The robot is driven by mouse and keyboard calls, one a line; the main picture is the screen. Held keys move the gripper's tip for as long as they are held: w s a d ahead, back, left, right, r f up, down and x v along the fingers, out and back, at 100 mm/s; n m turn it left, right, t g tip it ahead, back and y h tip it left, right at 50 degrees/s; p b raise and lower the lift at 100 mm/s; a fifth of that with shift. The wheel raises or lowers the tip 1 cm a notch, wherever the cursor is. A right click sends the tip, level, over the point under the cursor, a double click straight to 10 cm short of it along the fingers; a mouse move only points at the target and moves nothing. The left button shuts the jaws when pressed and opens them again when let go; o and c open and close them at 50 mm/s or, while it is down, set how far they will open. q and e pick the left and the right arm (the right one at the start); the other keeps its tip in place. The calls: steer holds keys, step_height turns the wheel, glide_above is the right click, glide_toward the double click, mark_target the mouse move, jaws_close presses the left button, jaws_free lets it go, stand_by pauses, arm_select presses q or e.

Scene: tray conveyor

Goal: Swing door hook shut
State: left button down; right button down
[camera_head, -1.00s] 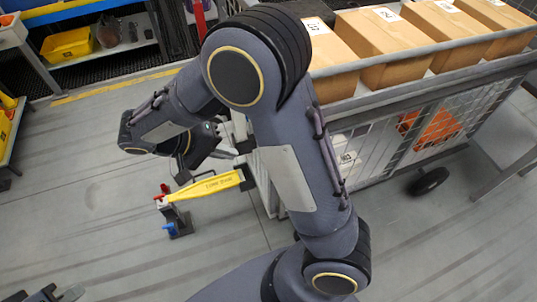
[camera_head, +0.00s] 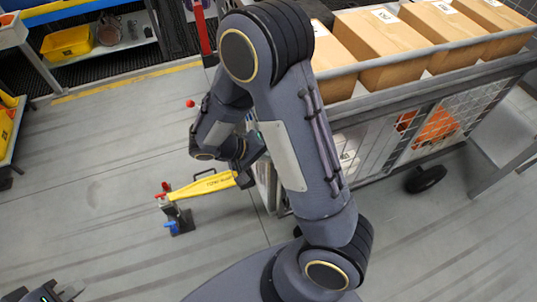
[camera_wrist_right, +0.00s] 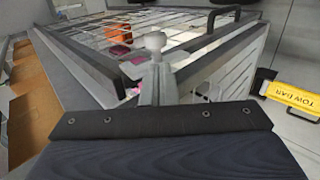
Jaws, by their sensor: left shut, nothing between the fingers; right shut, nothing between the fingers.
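The mesh-sided cage trolley (camera_head: 440,82) stands at the upper right. In the right wrist view a grey-framed mesh panel with a black handle (camera_wrist_right: 226,14), which looks like the door, stands at an angle to the trolley side. I cannot pick out its hook or tell whether it is latched. My right gripper (camera_wrist_right: 155,42) shows as a pale shut shape in front of the mesh, empty; contact with the panel is unclear. In the head view my right arm largely hides it and the trolley end. My left gripper (camera_head: 72,291) is shut and empty at the bottom left edge, away from the trolley.
A yellow tow bar (camera_head: 203,186) juts left from the trolley end to a black stand (camera_head: 180,221). Cardboard boxes (camera_head: 430,40) sit on the trolley top. A red ball (camera_head: 190,103) shows left of my forearm. The floor at left is mostly clear.

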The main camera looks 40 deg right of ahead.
arm_select(q)
steer(key=shift+f, duration=0.1)
arm_select(e)
steer(key=shift+d, duration=0.1)
arm_select(q)
steer(key=shift+f+b, duration=0.3)
steer(key=shift+b, duration=0.05)
arm_select(e)
steer(key=shift+s+d+r+t+y, duration=0.2)
steer(key=shift+d+y, duration=0.2)
steer(key=shift+y, duration=0.35)
steer(key=shift+s+d+r+t+y, duration=0.1)
steer(key=shift+d+t+y, duration=0.1)
steer(key=shift+d+y, duration=0.4)
steer(key=shift+w+a, duration=0.1)
steer(key=shift+a, duration=0.1)
